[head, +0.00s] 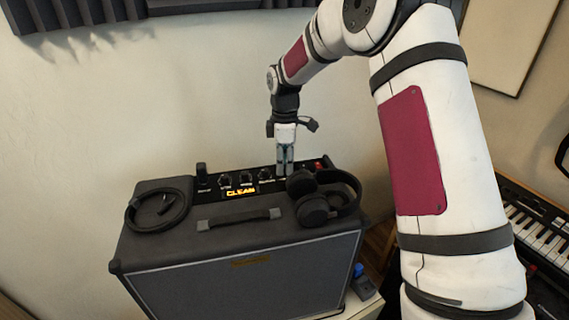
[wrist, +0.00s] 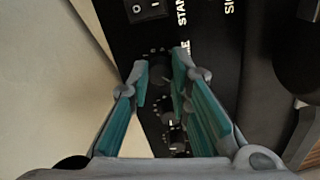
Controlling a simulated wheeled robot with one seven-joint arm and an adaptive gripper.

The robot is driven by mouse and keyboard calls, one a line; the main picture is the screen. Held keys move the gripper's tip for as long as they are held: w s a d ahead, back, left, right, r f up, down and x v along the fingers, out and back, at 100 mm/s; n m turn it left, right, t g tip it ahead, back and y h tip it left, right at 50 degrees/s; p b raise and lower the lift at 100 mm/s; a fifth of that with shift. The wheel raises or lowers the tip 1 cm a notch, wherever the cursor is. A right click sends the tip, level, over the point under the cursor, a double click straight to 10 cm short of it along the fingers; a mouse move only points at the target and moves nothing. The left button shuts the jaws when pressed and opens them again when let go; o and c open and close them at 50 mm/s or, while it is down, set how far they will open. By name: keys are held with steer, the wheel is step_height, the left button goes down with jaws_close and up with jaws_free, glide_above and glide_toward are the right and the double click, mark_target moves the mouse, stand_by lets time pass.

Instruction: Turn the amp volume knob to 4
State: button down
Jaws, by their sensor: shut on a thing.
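The amp (head: 240,262) is a dark box with a black control panel on its top rear, with a lit CLEAN display (head: 240,193). My gripper (head: 285,172) points down at the panel's right part, at the end of the row of knobs. In the wrist view my gripper (wrist: 162,66) has its teal-padded fingers on both sides of a dark round knob (wrist: 159,77). It is shut on this knob. Lettering ending in "ME" is beside it, partly hidden by a finger, so it looks like the volume knob. I cannot read its setting.
Headphones (head: 313,211) lie on the amp's right end, close to my gripper. A coiled cable (head: 131,216) lies on the left end, and a handle (head: 238,219) is between them. More knobs (wrist: 177,137) and a rocker switch (wrist: 148,9) flank the held knob. A keyboard (head: 535,225) stands at right.

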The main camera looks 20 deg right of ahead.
steer(key=m+b, duration=0.1)
steer(key=m, duration=0.3)
steer(key=shift+m+b, duration=0.3)
steer(key=shift+m, duration=0.1)
steer(key=m+b, duration=0.1)
steer(key=m, duration=0.4)
steer(key=m+b, duration=0.1)
steer(key=m, duration=0.4)
steer(key=shift+m, duration=2.7)
steer(key=c, duration=1.5)
jaws_free()
steer(key=shift+o, duration=0.2)
